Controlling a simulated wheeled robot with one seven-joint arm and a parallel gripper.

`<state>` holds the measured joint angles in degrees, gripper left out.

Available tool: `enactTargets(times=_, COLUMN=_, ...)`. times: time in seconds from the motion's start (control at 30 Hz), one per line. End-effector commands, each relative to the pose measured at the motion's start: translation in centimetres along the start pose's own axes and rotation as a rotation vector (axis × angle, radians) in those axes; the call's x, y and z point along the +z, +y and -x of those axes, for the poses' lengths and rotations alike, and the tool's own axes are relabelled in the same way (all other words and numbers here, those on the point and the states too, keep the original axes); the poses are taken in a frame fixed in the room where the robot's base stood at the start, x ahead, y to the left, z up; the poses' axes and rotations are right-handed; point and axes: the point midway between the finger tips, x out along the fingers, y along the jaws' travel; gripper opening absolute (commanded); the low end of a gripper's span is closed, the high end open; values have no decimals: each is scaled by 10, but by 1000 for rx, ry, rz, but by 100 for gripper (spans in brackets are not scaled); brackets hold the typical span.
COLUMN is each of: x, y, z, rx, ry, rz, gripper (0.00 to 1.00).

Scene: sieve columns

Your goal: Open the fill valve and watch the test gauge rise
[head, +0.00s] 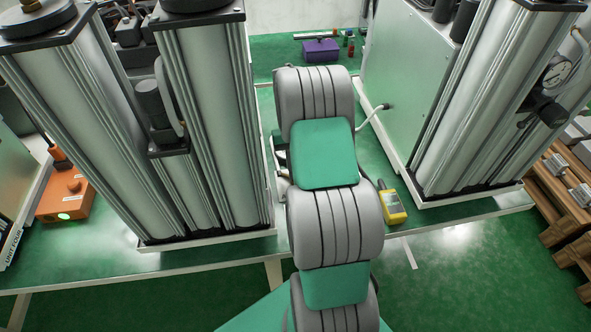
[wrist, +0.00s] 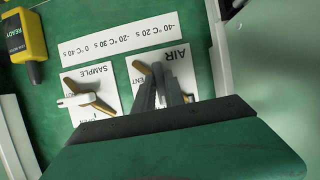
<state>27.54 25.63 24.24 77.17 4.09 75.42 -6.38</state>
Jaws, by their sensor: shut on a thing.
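In the wrist view, two valves with tan handles sit on white label plates. The left valve (wrist: 92,99) is on a plate (wrist: 75,78) reading SAMPLE. The right valve (wrist: 144,69) is on a plate (wrist: 137,92) reading AIR; no label with the word fill is legible. My gripper (wrist: 165,82) is shut on the right valve's handle, and its fingers hide most of it. In the head view my arm hides the gripper and both valves. A round dial gauge (head: 557,72) is on the right column unit; its reading is too small to tell.
A yellow handheld device (wrist: 24,38) marked READY lies left of the valves; it also shows in the head view (head: 392,209). A strip with temperatures and times (wrist: 120,40) lies behind the plates. Tall column units (head: 215,120) stand left and right. An orange box (head: 67,198) is far left.

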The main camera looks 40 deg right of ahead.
Motion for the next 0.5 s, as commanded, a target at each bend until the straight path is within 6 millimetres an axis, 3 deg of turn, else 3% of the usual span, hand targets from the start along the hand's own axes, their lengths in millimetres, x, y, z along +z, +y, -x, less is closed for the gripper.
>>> enactTargets(times=0.07, x=-1, y=0, z=1, rx=0, ry=3, rz=2, gripper=0)
enactTargets(times=0.1, x=-1, y=0, z=1, rx=0, ry=3, rz=2, gripper=16)
enactTargets(times=0.33, x=0, y=0, z=0, rx=0, ry=2, rz=1, gripper=35)
enactTargets(times=0.5, x=0, y=0, z=0, rx=0, ry=1, rz=0, gripper=36)
